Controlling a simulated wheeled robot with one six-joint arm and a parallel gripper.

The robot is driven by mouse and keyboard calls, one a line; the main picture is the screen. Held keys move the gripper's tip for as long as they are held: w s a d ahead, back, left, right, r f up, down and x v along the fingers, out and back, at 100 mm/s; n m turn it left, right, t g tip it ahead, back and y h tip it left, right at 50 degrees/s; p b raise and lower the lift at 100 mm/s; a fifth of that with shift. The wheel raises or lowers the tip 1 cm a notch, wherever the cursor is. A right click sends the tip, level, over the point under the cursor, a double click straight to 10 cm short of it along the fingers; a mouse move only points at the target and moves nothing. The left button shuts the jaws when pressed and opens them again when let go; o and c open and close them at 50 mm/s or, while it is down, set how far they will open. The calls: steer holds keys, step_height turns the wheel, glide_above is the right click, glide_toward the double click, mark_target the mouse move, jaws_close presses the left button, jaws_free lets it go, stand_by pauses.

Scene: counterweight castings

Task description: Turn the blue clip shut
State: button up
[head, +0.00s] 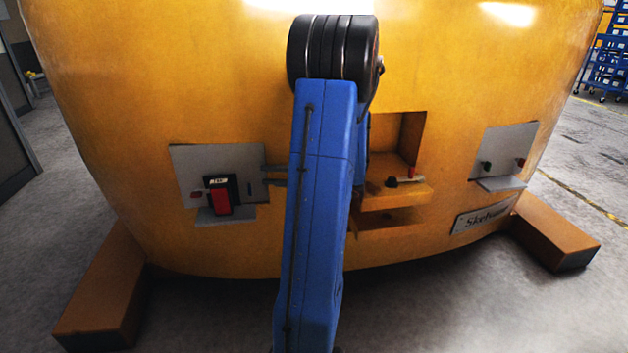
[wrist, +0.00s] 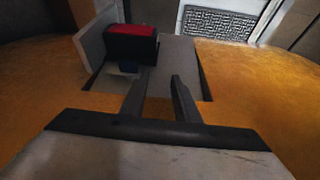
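My gripper (wrist: 162,76) is open and empty, its two dark fingers apart. In the head view my gripper (head: 267,175) shows left of my blue arm, its fingers pointing left at the grey panel. No separate blue clip is discernible in the head view. The red-and-black block (wrist: 132,42) also shows on the left panel in the head view (head: 220,200).
The block sits at a grey panel with a ledge (head: 190,165) on a large yellow casting (head: 150,80). My arm hides the casting's middle. Right of it are a recess, a shelf (head: 400,195) with a small red-tipped part, and another grey panel (head: 507,145). Orange feet (head: 105,300) stick out below.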

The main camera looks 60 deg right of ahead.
steer(key=v, duration=1.3)
steer(key=shift+d+f, duration=0.2)
steer(key=shift+f, duration=0.1)
stand_by(0.9)
steer(key=shift+s+d, duration=0.1)
steer(key=shift+s, duration=0.1)
stand_by(0.4)
